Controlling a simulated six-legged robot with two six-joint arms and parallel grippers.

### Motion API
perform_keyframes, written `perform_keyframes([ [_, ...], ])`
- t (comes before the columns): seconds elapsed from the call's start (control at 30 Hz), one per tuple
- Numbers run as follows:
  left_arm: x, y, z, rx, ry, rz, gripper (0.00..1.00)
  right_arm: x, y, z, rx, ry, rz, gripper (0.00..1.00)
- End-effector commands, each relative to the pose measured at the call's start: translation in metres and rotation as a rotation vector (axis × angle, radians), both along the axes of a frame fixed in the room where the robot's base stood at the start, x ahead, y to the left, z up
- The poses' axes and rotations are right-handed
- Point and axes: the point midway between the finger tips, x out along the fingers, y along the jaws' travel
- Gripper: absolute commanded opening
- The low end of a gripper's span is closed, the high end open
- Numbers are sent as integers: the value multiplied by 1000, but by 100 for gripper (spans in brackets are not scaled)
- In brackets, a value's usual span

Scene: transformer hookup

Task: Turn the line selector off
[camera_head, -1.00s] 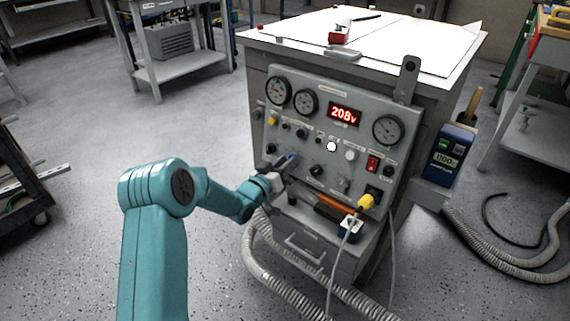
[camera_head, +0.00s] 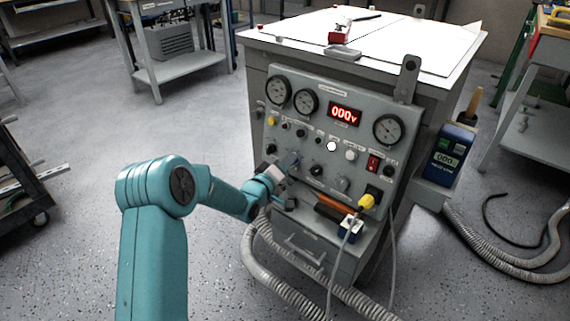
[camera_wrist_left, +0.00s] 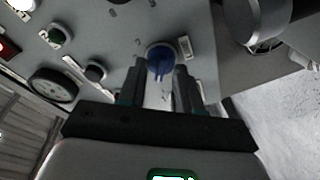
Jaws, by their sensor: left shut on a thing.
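The line selector is a blue knob (camera_wrist_left: 160,57) on the grey front panel, seen between my fingers in the left wrist view. In the head view the knob (camera_head: 291,160) is at the panel's lower left, partly hidden by my gripper. My left gripper (camera_head: 284,168) is at the panel and shut on the knob; its two dark fingers (camera_wrist_left: 160,76) lie on either side of it in the wrist view. The red panel display (camera_head: 344,115) reads 000V. My right gripper is not in view.
Round gauges (camera_head: 304,101) and several small knobs surround the display. A yellow plug (camera_head: 366,202) with a cable sits at the panel's lower right. A blue meter (camera_head: 449,155) stands to the right. Ribbed hoses (camera_head: 270,272) lie on the floor by the cabinet.

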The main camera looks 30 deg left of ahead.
Motion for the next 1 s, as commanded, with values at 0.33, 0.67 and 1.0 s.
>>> perform_keyframes([
  [0.33, 0, 0, 0, -74, 7, 11, 3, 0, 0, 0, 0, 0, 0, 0],
  [0.67, 0, 0, 0, -76, 7, 13, 3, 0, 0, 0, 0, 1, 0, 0],
  [1.0, 0, 0, 0, -75, 7, 12, 57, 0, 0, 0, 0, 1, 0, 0],
])
